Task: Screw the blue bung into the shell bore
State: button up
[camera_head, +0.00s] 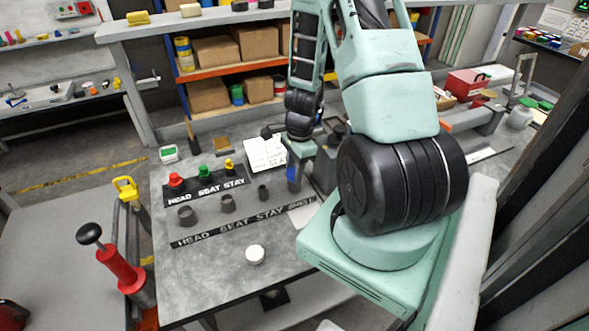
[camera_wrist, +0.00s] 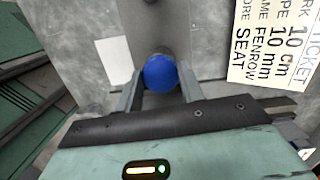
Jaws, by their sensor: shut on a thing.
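The blue bung (camera_wrist: 161,72) sits between the two fingers of my gripper (camera_wrist: 160,92) in the wrist view, its round blue end facing the camera. My gripper is shut on it. In the head view, my gripper (camera_head: 296,160) hangs over the bench right of the racks, with a small patch of blue at the fingers. A grey rounded part (camera_wrist: 165,22) lies just beyond the bung in the wrist view; I cannot tell whether it is the shell, or whether the bung touches it. The shell bore is not clearly visible.
A rack (camera_head: 206,187) holds red, green and yellow plugs. Several grey cups stand behind a labelled strip (camera_head: 240,222). A printed ticket (camera_head: 266,153) lies behind my gripper. A white round object (camera_head: 255,254) stands near the bench front. Bare bench lies around it.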

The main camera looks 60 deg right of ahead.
jog(key=shift+m, duration=0.7)
jog(key=shift+f+m+b, duration=0.15)
jog(key=shift+m+b, duration=0.4)
jog(key=shift+m, duration=0.45)
jog(key=m, duration=0.2)
jog(key=shift+m+t, duration=0.3)
jog(key=o, duration=0.6)
jog(key=shift+o, duration=0.2)
